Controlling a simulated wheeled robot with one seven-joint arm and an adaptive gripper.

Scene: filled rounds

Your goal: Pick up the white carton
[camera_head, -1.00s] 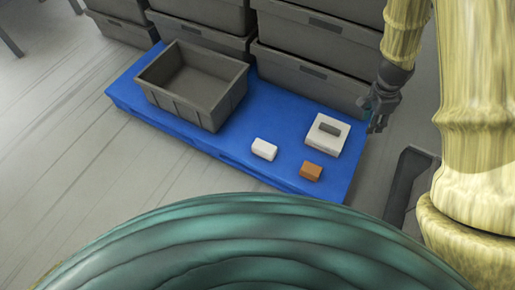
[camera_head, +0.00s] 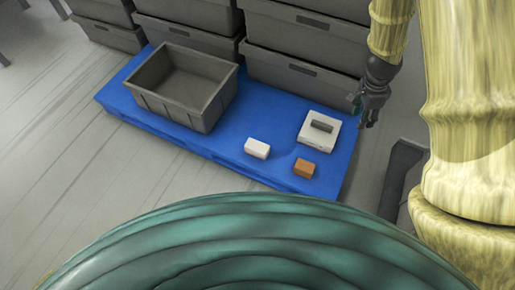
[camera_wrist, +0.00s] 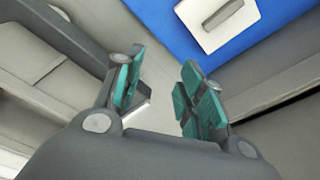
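A small white carton (camera_head: 257,148) lies on the blue platform (camera_head: 225,148), near its front edge, in the head view. I cannot make it out in the wrist view. My gripper (camera_head: 364,112) hangs beyond the platform's right end, well to the right of the carton. In the wrist view my gripper (camera_wrist: 160,75) has its two teal-padded fingers apart with nothing between them.
An orange-brown box (camera_head: 304,168) lies nearby. An empty grey crate (camera_head: 178,108) stands left. Stacked grey bins (camera_head: 307,58) line the back.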

